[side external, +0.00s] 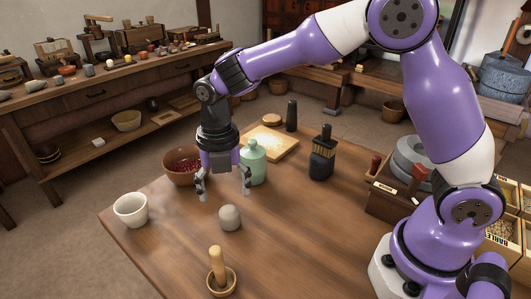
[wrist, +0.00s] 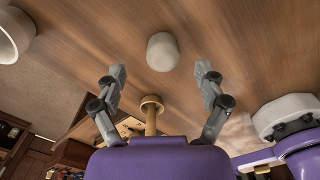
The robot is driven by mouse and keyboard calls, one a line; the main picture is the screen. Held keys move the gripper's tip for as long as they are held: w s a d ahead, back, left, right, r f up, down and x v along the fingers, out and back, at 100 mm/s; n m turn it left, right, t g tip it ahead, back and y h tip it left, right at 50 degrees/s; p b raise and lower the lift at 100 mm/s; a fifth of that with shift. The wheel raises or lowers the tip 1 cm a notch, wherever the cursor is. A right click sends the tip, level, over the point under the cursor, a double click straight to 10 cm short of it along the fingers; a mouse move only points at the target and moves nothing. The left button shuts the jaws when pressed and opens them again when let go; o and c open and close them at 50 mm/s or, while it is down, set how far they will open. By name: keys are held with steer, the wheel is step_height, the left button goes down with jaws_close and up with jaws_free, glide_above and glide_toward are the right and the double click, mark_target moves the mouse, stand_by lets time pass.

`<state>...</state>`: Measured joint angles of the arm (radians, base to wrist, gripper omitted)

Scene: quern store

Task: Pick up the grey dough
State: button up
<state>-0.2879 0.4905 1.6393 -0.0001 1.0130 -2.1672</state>
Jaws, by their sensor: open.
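The grey dough (side external: 230,218) is a small rounded lump standing on the wooden table, right of the white cup. In the wrist view the dough (wrist: 162,52) lies beyond the fingertips, near the middle of the gap between them. My gripper (side external: 223,194) is open and empty, pointing down above the table, a little behind and above the dough. In the wrist view both fingers of my gripper (wrist: 160,72) are spread apart and neither touches the dough.
A white cup (side external: 131,210) stands left. A pestle in a small mortar (side external: 222,282) stands in front. A brown bowl of red beans (side external: 181,160), a green jar (side external: 253,165) and a dark brush holder (side external: 321,164) stand behind. A board (side external: 284,147) lies farther back. The table's right-front is clear.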

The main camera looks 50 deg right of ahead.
mark_target(229, 208)
steer(key=f, duration=0.4)
steer(key=s+f, duration=0.1)
steer(key=f, duration=0.1)
steer(key=shift+a+f, duration=0.1)
steer(key=shift+a, duration=0.1)
steer(key=c, duration=1.2)
